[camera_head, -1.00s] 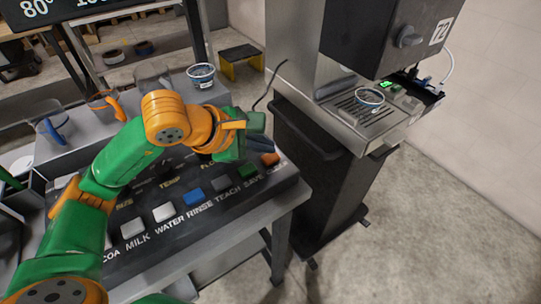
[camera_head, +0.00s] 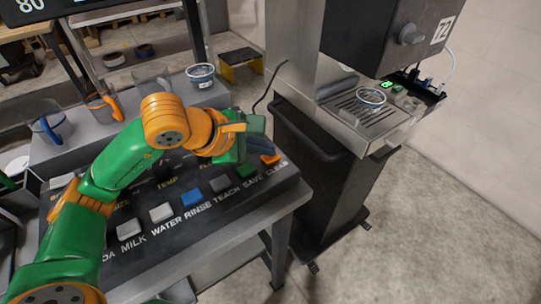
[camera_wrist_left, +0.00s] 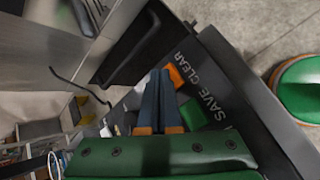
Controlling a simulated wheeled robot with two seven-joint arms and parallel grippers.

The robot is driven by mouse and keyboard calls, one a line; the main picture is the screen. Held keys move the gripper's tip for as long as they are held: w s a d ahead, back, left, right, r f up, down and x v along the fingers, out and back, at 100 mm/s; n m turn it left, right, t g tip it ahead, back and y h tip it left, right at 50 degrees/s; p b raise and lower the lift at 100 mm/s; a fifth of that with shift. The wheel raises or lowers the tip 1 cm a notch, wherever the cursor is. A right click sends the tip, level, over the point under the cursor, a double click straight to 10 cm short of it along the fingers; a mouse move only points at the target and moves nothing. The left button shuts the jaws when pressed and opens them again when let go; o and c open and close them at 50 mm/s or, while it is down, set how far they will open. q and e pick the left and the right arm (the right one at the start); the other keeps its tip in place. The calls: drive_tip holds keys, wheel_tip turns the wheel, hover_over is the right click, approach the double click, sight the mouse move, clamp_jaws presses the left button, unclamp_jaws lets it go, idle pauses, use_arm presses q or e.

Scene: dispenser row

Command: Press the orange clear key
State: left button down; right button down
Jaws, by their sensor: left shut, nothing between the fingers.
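The orange clear key (camera_head: 270,158) sits at the right end of the dark key panel, beside the word CLEAR. It also shows in the left wrist view (camera_wrist_left: 175,75). My left gripper (camera_head: 266,151) is shut and empty, its dark blue fingers reaching down close behind the key. In the left wrist view the fingertips (camera_wrist_left: 160,72) appear just beside the orange key. I cannot tell whether they touch it. The green save key (camera_head: 247,172) is next to the clear key. My right gripper is not in view.
The panel (camera_head: 150,245) also has a blue rinse key (camera_head: 192,197) and pale keys. Open floor lies at the lower right.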

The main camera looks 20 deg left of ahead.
sight(265, 159)
use_arm(q)
drive_tip(key=shift+f+b, duration=0.3)
drive_tip(key=shift+r, duration=0.15)
idle(0.4)
drive_tip(key=shift+r+p, duration=0.65)
drive_tip(key=shift+r, duration=0.15)
wheel_tip(265, 159, up, 5)
drive_tip(key=p, duration=0.4)
drive_tip(key=shift+r, duration=0.1)
